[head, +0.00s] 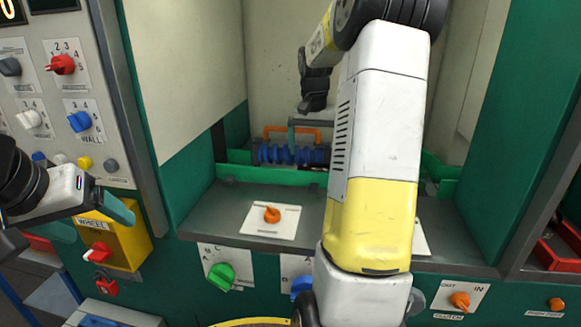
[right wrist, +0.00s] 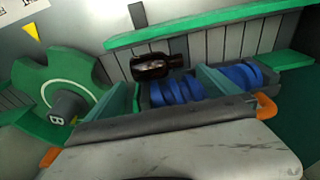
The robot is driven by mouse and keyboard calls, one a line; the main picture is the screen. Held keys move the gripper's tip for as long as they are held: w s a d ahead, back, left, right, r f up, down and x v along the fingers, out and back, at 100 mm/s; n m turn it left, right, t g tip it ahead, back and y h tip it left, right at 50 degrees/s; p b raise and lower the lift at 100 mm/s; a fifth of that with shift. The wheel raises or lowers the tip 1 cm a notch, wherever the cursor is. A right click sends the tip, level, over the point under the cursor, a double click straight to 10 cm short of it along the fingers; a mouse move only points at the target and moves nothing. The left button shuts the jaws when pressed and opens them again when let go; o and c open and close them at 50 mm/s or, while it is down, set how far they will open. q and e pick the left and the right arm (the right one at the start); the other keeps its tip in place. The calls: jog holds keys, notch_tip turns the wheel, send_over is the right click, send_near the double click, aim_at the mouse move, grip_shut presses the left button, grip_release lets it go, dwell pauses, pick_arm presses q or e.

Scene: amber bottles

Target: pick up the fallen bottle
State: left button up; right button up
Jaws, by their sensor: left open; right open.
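A dark amber bottle (right wrist: 157,66) lies on its side in the right wrist view, behind blue ribbed rollers (right wrist: 170,92). I cannot make it out in the head view, where my right arm covers much of the recess. My right gripper (right wrist: 167,92) is open, with its teal fingers spread to either side. The bottle is beyond the fingertips, nearer the left finger, and nothing is visibly held. My left gripper (head: 118,208) is open and empty at the left, in front of the panel, well away from the recess.
A green toothed wheel (right wrist: 60,90) stands left of the right gripper. A green rail (right wrist: 200,24) runs behind the bottle. The blue rollers also show in the head view (head: 275,154), with an orange bar (head: 275,129). A grey ledge (head: 215,212) with an orange knob (head: 271,214) lies in front.

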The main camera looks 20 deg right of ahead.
aim_at(314, 164)
jog(key=f, duration=0.7)
jog(key=shift+w+d+f, duration=0.15)
jog(key=shift+w+d, duration=0.2)
jog(key=shift+d, duration=0.05)
jog(key=c, duration=1.2)
jog(key=shift+o, duration=0.2)
